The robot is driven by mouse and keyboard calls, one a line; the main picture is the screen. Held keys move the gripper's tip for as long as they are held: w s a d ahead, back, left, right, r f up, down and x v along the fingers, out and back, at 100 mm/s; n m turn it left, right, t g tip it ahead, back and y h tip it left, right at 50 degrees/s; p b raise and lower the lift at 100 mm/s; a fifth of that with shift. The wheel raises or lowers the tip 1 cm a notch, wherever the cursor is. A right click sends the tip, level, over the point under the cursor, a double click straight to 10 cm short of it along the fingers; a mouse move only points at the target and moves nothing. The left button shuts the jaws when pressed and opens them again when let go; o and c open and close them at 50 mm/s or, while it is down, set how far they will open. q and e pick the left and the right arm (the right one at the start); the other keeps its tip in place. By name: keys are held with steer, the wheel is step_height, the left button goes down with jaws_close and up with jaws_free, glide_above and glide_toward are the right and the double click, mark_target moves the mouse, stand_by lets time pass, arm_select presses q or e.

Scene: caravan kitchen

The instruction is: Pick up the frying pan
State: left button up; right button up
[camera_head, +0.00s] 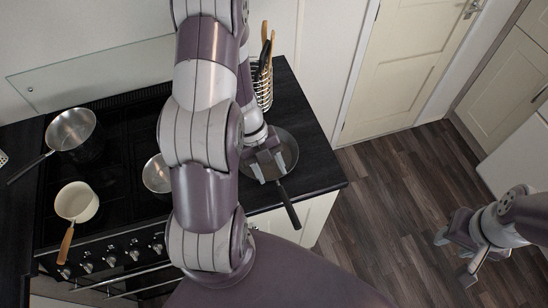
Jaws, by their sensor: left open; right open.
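The frying pan (288,146) lies on the dark worktop to the right of the hob. Its dark handle (289,205) points toward the front and reaches past the worktop's front edge. My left gripper (267,173) is open over the pan's near part, close to where the handle begins. It hides part of the pan, and I cannot tell whether it touches it. My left arm covers the area just left of the pan. My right gripper (456,257) is open and empty, above the wooden floor at the far right.
A steel saucepan (71,128), a cream pot with a wooden handle (77,202) and a partly hidden steel pan (156,174) stand on the hob. A wire utensil holder (264,90) stands behind the frying pan. The floor (385,190) right of the worktop is clear.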

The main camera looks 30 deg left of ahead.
mark_target(284, 198)
arm_select(q)
steer(key=b+x, duration=0.1)
steer(key=x, duration=0.4)
steer(key=b+x, duration=0.1)
steer(key=x, duration=0.2)
steer(key=shift+w+d+b, duration=0.2)
steer(key=shift+w+b, duration=0.1)
steer(key=shift+w, duration=0.1)
steer(key=f, duration=0.1)
steer(key=s+d+f+b, duration=0.1)
steer(key=f, duration=0.1)
steer(key=shift+s+d+f, duration=0.15)
steer(key=shift+d+f, duration=0.05)
steer(key=shift+f, duration=0.15)
steer(key=shift+d+f, duration=0.1)
steer(key=shift+w+d, duration=0.15)
steer(key=shift+w, duration=0.15)
jaws_close()
steer(key=shift+s, duration=0.15)
arm_select(e)
step_height(284, 198, down, 4)
steer(key=shift+f, duration=0.15)
